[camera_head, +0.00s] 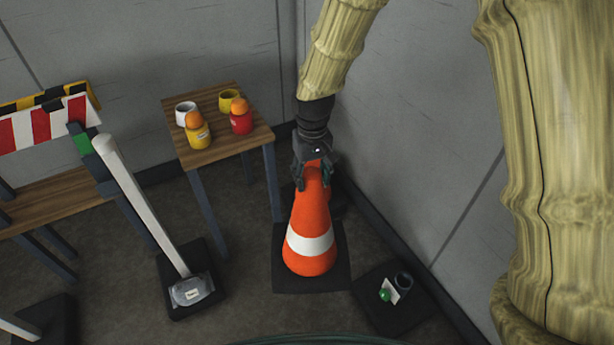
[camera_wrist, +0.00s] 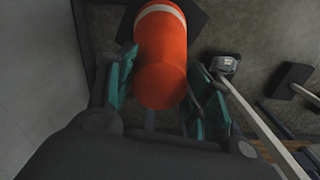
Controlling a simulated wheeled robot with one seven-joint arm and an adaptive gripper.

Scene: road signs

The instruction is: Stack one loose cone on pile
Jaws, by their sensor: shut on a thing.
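An orange cone (camera_head: 309,215) with a white band and a black square base is upright below my gripper (camera_head: 313,178) in the head view. My gripper is shut on its upper part. In the wrist view the cone (camera_wrist: 160,60) lies between the teal finger pads of my gripper (camera_wrist: 163,92). I cannot tell whether its base touches the floor. No separate pile of cones can be made out. A dark shape (camera_head: 338,203) sits behind the cone, partly hidden by it.
A wooden table (camera_head: 222,152) with cups and orange-topped jars stands to the left. A black plate (camera_head: 400,315) with small items lies at right, near the wall. A striped barrier (camera_head: 45,122) is far left.

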